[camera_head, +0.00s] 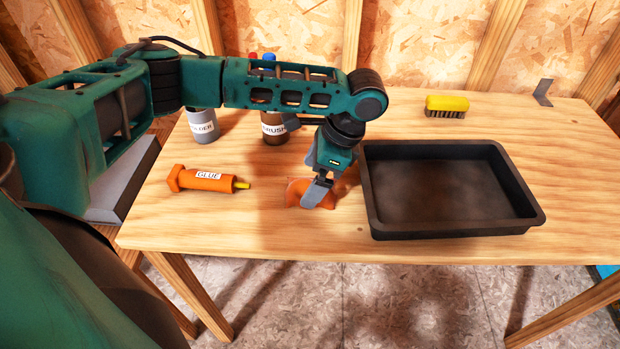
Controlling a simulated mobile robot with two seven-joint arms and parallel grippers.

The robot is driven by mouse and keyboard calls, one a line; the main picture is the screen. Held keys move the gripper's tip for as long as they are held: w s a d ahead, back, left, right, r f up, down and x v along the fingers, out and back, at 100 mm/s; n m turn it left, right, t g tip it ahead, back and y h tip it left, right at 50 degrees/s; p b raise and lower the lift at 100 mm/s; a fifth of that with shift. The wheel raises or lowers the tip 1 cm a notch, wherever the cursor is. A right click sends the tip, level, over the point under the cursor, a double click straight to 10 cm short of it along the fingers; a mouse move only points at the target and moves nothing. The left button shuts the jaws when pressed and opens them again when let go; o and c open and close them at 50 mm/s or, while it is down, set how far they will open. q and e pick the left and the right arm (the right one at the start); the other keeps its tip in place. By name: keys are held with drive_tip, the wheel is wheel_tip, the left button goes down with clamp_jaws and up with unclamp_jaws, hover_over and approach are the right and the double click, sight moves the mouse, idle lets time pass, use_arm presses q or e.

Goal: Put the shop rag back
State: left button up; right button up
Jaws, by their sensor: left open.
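An orange crumpled cloth, the shop rag (295,192), lies on the wooden table just left of the black tray. My left gripper (318,196) points down right at the rag, its fingers over the rag's right part and hiding some of it. The gripper is open. I cannot tell whether the fingers touch the rag. My right gripper is not in view.
The black tray (455,228) is empty. An orange glue bottle (207,181) lies at left. Two cans, one grey (203,127) and one brown (273,130), stand behind my arm. A yellow brush (446,106) and a metal bracket (543,92) are at the back.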

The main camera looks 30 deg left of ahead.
use_arm(q)
drive_tip(key=p+v, duration=0.1)
drive_tip(key=v, duration=0.9)
drive_tip(key=shift+r, duration=0.15)
